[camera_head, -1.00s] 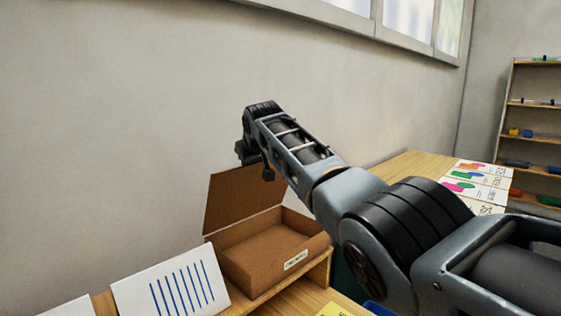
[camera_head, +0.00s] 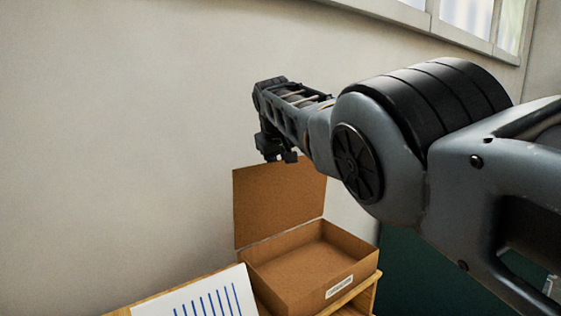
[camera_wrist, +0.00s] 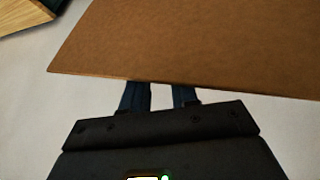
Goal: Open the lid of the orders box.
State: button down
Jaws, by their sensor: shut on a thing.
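The orders box (camera_head: 300,290) is a brown cardboard box with a small white label (camera_head: 339,286) on its front. Its lid (camera_head: 272,200) stands raised, about upright, at the back, and the inside of the box shows empty. My gripper (camera_head: 277,155) is at the top edge of the lid in the head view. In the wrist view the lid (camera_wrist: 200,45) fills the upper part, and my gripper's two dark fingers (camera_wrist: 160,95) reach its edge. The fingertips are hidden behind the lid, and my gripper is shut on it.
The box stands on a wooden shelf (camera_head: 362,294). A white card with blue stripes (camera_head: 208,298) leans at its left. A plain wall (camera_head: 130,130) is behind. A dark green surface (camera_head: 412,270) lies right of the box, below my arm.

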jog(key=shift+a+f, duration=0.15)
jog(key=shift+f, duration=0.05)
jog(key=c, duration=1.2)
grip_release()
jog(key=o, duration=0.3)
jog(key=shift+r, duration=0.1)
jog(key=b, duration=0.3)
jog(key=shift+b, duration=0.3)
jog(key=b+v, duration=0.4)
jog(key=b, duration=0.6)
jog(key=shift+s+r, duration=0.25)
jog(key=shift+b+v, duration=0.8)
jog(key=shift+v, duration=0.7)
jog(key=shift+c, duration=0.3)
